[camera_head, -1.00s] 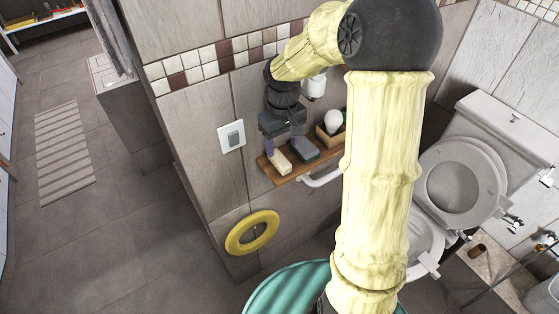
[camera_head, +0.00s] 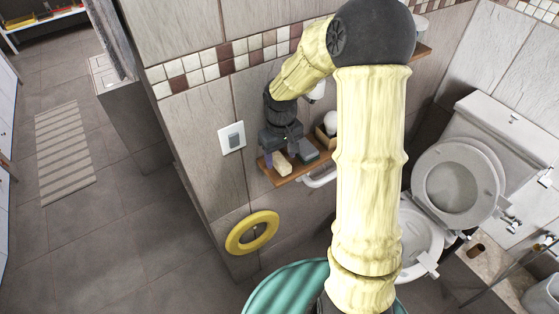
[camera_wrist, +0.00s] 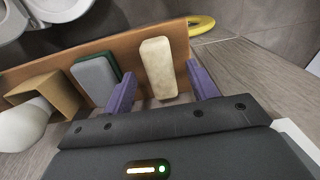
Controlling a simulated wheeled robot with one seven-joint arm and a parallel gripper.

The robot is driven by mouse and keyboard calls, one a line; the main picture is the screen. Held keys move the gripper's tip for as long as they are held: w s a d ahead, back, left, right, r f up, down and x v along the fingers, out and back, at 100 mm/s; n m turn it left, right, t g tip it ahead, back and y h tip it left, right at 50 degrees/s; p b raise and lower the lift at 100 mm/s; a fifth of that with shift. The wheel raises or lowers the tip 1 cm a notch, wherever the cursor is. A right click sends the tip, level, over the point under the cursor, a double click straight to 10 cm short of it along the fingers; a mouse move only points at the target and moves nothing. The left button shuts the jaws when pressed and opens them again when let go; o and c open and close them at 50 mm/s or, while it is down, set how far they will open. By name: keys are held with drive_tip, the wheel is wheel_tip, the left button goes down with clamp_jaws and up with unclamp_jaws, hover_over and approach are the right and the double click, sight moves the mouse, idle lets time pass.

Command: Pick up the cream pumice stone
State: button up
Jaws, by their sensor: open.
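The cream pumice stone (camera_wrist: 158,68) is a pale oblong block lying on a wooden shelf (camera_wrist: 130,50). In the wrist view it shows between the two purple fingers of my gripper (camera_wrist: 162,92), with a gap on each side. The fingers are open and hold nothing. In the head view my gripper (camera_head: 279,158) is over the left end of the shelf, and the stone (camera_head: 282,164) shows just beside a finger. Whether the fingertips are level with the stone is hard to tell.
A grey and green sponge-like block (camera_wrist: 96,78) lies close beside the stone. Past it is a tan box (camera_wrist: 45,92) with a white rounded object (camera_wrist: 20,125). The tiled wall backs the shelf. A yellow ring (camera_head: 252,232) is below, and a toilet (camera_head: 455,185) stands to the right.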

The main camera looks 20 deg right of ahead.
wheel_tip(320, 180, down, 2)
drive_tip(key=shift+f, duration=0.25)
drive_tip(key=shift+c, duration=0.5)
drive_tip(key=c, duration=1)
